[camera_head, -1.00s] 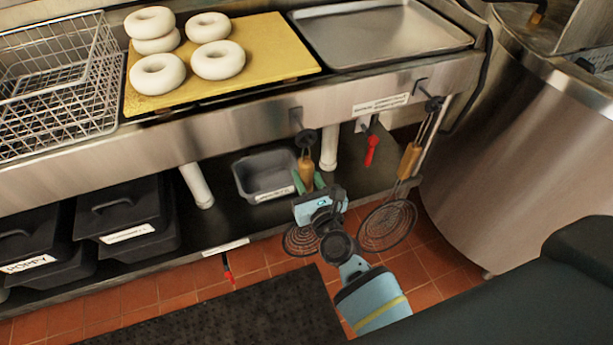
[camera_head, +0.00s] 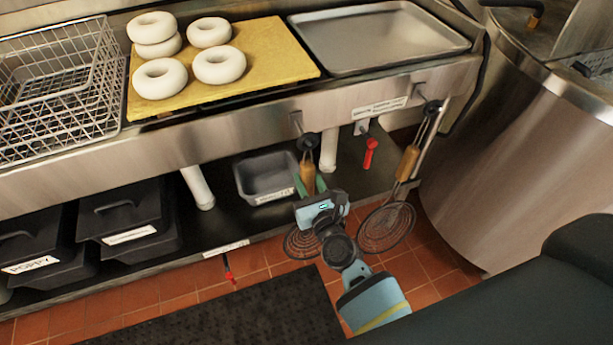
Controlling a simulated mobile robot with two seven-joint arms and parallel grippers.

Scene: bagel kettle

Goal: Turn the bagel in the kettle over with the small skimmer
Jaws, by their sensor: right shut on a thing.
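The small skimmer hangs from a hook on the counter's front edge, with a wooden handle (camera_head: 307,170) and a round wire spiral head (camera_head: 299,244). My right gripper (camera_head: 309,186) is shut on its handle, with green fingertips on either side. The gripper and wrist hide the skimmer's middle and part of its head. The kettle (camera_head: 505,150) is the large round steel vessel at the right. Only part of its top shows, and no bagel is visible in it. My left gripper is not in view.
A larger skimmer (camera_head: 386,229) hangs just right of my gripper. White bagels (camera_head: 219,65) lie on a yellow board (camera_head: 285,60), beside an empty metal tray (camera_head: 380,35). Wire baskets (camera_head: 60,100) stand at left. A grey tub (camera_head: 262,178) and black bins (camera_head: 120,210) sit on the lower shelf.

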